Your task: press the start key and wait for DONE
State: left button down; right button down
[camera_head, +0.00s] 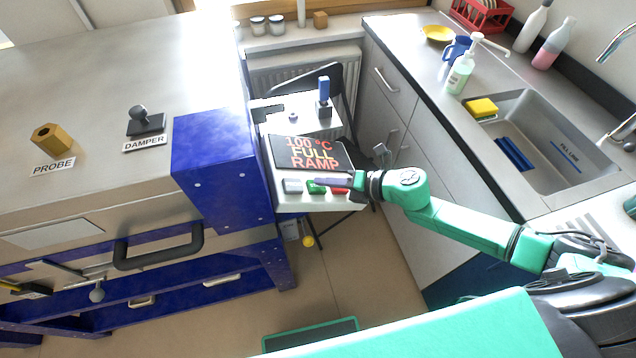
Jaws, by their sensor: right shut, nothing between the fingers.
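Below the display are a grey key (292,186), a green key (316,188) and a red key (339,190). My right gripper (325,181) comes in from the right, shut and empty, with its tips over the keys by the green one. I cannot tell whether the tips touch a key. The gripper partly covers the red key. My left gripper is not in view.
The kiln's blue side (215,165) and black handle (160,250) are left of the panel. A blue-handled item (324,95) stands on the white surface behind the display. A dark chair (345,95) is behind. The counter with the sink (545,150) is at right.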

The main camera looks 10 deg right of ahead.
jog(key=shift+d+r+p, duration=0.3)
jog(key=shift+r+p, duration=0.05)
jog(key=shift+r, duration=0.35)
jog(key=r+p, duration=0.1)
jog(key=d+r+p, duration=0.1)
jog(key=r, duration=0.1)
jog(key=d+r+p, duration=0.1)
jog(key=shift+w+r, duration=0.1)
jog(key=shift+r, duration=0.15)
dwell(0.6)
